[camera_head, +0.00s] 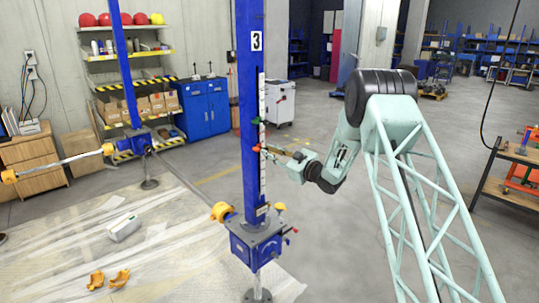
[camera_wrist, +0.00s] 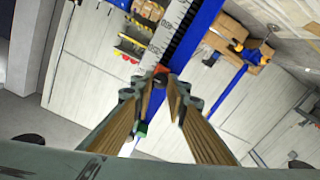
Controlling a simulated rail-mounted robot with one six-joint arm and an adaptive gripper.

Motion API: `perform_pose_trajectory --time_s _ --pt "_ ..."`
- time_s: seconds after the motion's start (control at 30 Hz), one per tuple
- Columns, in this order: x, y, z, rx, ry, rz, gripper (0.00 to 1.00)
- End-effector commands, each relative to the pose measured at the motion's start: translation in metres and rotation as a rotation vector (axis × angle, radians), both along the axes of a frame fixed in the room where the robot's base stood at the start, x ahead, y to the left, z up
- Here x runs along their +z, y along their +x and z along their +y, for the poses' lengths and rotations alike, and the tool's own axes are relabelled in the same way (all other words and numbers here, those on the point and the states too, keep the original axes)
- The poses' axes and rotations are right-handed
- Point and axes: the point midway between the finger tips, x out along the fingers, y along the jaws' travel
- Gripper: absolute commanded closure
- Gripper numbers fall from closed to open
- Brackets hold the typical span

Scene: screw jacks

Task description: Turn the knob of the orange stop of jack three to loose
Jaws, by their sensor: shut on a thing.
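Jack three is the blue column (camera_head: 249,100) with the label 3 near its top and a white scale down its side. The orange stop (camera_head: 257,148) sits on the scale about halfway down, below a green stop (camera_head: 256,120). My gripper (camera_head: 268,150) reaches it from the right. In the wrist view, my gripper (camera_wrist: 164,82) has its fingertips closed in on the knob at the orange stop (camera_wrist: 161,69). The fingertips hide most of the knob, so its turn position cannot be told. The green stop (camera_wrist: 141,130) shows beside the left finger.
The jack's blue gearbox (camera_head: 256,238) with yellow caps stands below the stops. Another blue jack (camera_head: 133,140) with a long rod is at the left. A white cabinet (camera_head: 281,103) stands behind. Plastic sheeting (camera_head: 170,240) covers the floor at left.

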Motion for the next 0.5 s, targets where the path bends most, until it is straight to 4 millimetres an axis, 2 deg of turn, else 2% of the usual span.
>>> perform_pose_trajectory --time_s 0.5 --pt "-0.0034 -0.0003 0.0003 0.000 -0.118 -0.132 0.97"
